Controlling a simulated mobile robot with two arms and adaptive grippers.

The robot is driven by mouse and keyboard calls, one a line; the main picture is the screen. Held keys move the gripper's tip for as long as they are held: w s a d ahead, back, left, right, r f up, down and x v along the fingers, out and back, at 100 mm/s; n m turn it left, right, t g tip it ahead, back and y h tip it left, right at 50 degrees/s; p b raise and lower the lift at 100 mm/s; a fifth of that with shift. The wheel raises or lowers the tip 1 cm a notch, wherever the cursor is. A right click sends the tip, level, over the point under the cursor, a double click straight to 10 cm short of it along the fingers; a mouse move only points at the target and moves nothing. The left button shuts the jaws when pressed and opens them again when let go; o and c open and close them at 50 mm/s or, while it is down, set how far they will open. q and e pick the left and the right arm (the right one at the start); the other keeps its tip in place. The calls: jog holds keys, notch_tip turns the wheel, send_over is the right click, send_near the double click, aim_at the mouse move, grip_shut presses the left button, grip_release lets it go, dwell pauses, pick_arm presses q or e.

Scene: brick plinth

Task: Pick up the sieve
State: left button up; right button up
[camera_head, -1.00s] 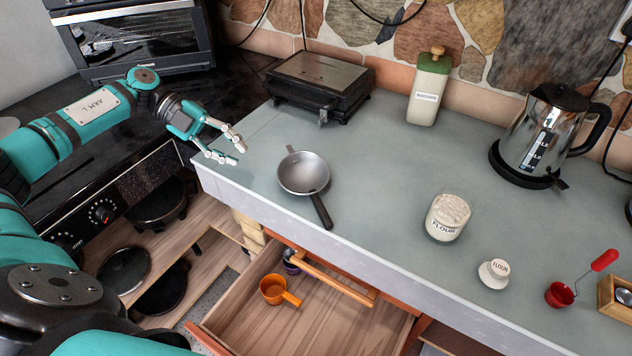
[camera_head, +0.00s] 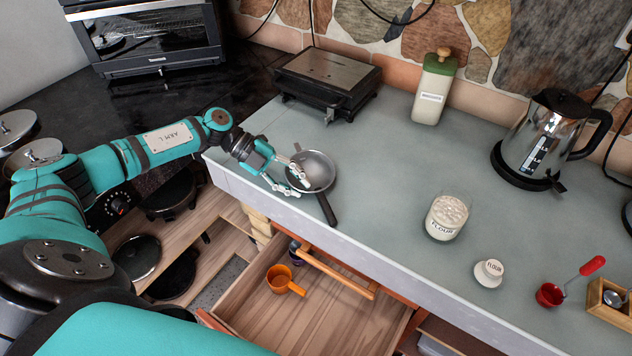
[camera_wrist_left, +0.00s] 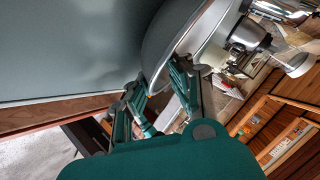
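The sieve (camera_head: 318,170) is a round grey metal bowl with a dark handle, on the grey-blue countertop near its front edge. Its handle points toward the front edge. My left gripper (camera_head: 298,181) is at the left rim of the bowl, its fingers spread apart. In the left wrist view the sieve (camera_wrist_left: 190,35) fills the upper middle, and the left gripper (camera_wrist_left: 163,85) has its two fingers apart close to the rim. Whether they touch it I cannot tell. My right gripper is not in view.
A black grill (camera_head: 327,82) stands behind the sieve. A flour jar (camera_head: 447,217), its lid (camera_head: 489,272), a bottle (camera_head: 433,88) and a kettle (camera_head: 543,140) stand farther right. Below, an open drawer (camera_head: 325,310) holds an orange cup (camera_head: 281,279). The counter between sieve and flour jar is clear.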

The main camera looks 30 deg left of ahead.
pick_arm(q)
jog(key=shift+c, duration=0.4)
grip_shut()
